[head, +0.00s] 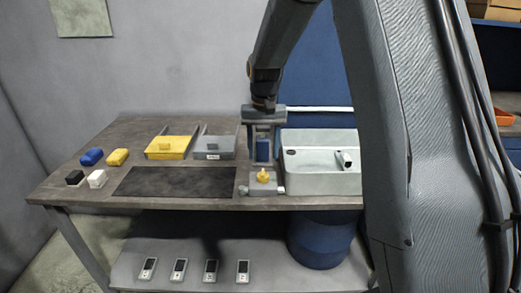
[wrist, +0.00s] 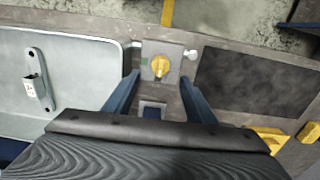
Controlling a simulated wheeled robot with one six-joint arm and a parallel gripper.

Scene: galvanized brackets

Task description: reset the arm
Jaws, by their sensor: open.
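My gripper (head: 263,150) is over the table (head: 75,188), above the strip between the grey bin and the pale tray, pointing down. In the wrist view its two blue fingers (wrist: 160,92) are spread apart. Between and below them is a small grey piece with a blue part (wrist: 152,112); I cannot tell how far below the fingers it is. The yellow knob (wrist: 159,66) on a grey plate is just beyond the fingertips, and the knob also shows in the head view (head: 263,175). Nothing is visibly gripped.
The pale tray (head: 300,183) holds a bracket (wrist: 38,80). A dark mat (head: 175,181), a yellow bin (head: 168,154) and a grey bin (head: 213,154) are left of my gripper. A blue drum (head: 320,240) stands below.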

